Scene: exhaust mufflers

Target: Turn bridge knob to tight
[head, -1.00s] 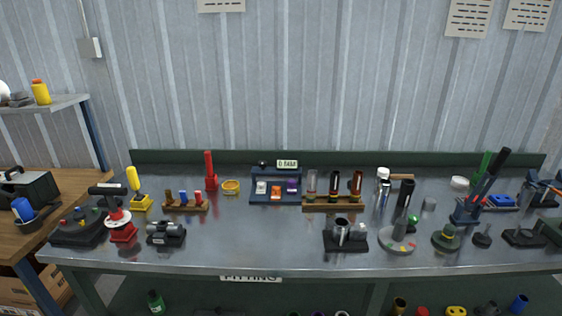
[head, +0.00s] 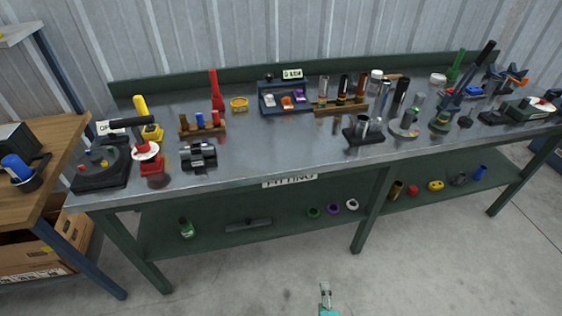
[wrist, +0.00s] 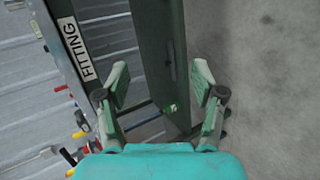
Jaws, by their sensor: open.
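I cannot tell for sure which part is the bridge knob; no knob label is readable. A red stand (head: 154,172) with a white disc and a black crossbar (head: 131,122) is at the bench's left end, partly before a white sign starting "OP". A green box (head: 528,108) with a white dial and a red spot sits at the right end. My gripper (head: 325,296) is low in front of the bench in the head view, apart from everything. In the wrist view my gripper (wrist: 160,82) is open and empty, facing the bench front and lower shelf.
The metal bench (head: 250,150) carries many small tools and racks. Its green lower shelf (head: 290,228) holds a green bottle (head: 186,228), rings and other small items. A wooden table (head: 62,165) stands at left. The concrete floor (head: 420,260) in front is clear.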

